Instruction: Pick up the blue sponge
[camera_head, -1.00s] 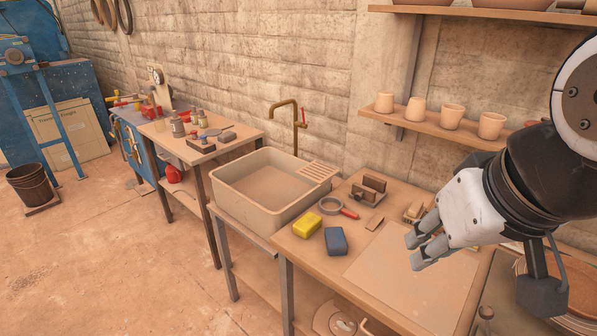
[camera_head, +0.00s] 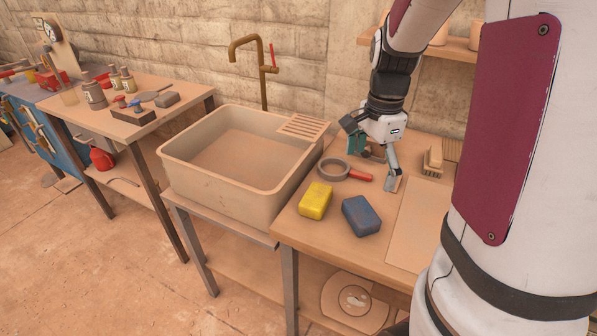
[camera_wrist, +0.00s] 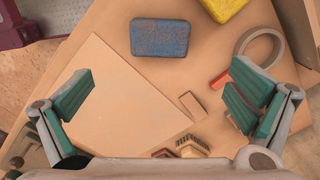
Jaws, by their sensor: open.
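The blue sponge (camera_head: 361,215) lies flat on the wooden table (camera_head: 322,241), beside the yellow sponge (camera_head: 315,201) on its left. In the wrist view the blue sponge (camera_wrist: 160,38) is at the top centre, beyond the fingertips and between their lines. My gripper (camera_head: 374,166) is open and empty above the back of the table, behind and a little right of the blue sponge. In the wrist view its green-padded fingers (camera_wrist: 160,95) are spread wide, touching nothing that I can see.
A brush (camera_head: 432,163) stands at the back right. A pale board (camera_head: 418,226) covers the table's right part. The sink (camera_head: 225,190) stands to the left, with a brass tap (camera_head: 263,85). Cups stand on the shelf above.

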